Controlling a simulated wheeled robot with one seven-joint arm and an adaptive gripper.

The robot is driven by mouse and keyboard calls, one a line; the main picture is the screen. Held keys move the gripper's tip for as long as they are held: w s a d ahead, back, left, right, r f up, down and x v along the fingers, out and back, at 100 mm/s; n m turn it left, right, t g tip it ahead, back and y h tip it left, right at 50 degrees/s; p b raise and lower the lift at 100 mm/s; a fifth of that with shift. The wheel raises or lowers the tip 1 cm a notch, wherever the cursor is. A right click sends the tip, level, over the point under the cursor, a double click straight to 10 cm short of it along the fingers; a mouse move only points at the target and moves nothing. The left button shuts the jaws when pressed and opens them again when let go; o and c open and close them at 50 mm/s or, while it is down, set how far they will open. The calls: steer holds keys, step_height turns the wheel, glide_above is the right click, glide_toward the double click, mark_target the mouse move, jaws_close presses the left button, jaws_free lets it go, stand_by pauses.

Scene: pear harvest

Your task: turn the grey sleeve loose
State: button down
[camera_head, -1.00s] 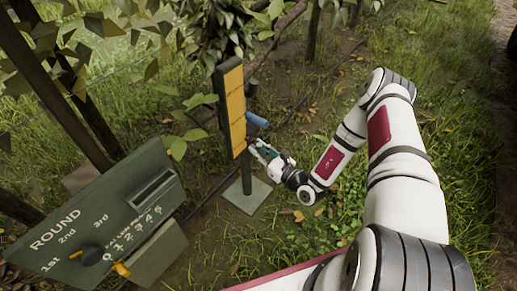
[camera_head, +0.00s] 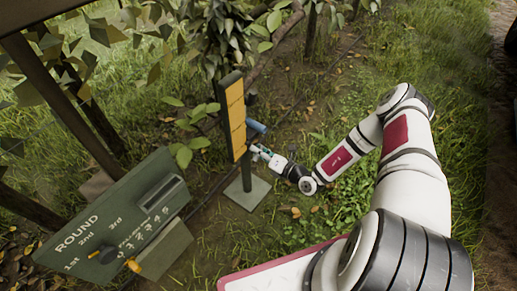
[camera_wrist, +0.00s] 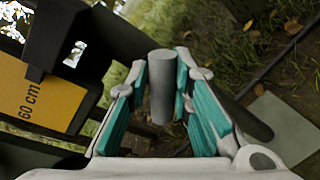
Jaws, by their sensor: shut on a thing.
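The grey sleeve (camera_wrist: 161,88) is a plain, smooth cylinder in the middle of the wrist view. My gripper (camera_wrist: 160,68) has a teal-padded finger on each side of it and is shut on it. In the head view my gripper (camera_head: 259,151) is small, beside the post's yellow-faced panel (camera_head: 236,117). The sleeve cannot be made out there. What lies behind the sleeve is hidden in the wrist view.
The post stands on a grey base plate (camera_head: 247,193). A green ROUND board (camera_head: 110,215) stands at lower left. Grass to the right is open.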

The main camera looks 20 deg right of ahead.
steer(key=m, duration=0.3)
steer(key=shift+w+d+f+m+g+y, duration=0.1)
steer(key=shift+d+f+m+g+y, duration=0.2)
steer(key=shift+d+m+g, duration=0.1)
steer(key=shift+a+f+m+g+y, duration=0.1)
steer(key=shift+m+g+y, duration=0.2)
steer(key=shift+m, duration=0.9)
steer(key=c, duration=1.5)
jaws_free()
steer(key=shift+o, duration=0.2)
steer(key=shift+a, duration=0.1)
steer(key=v, duration=1.2)
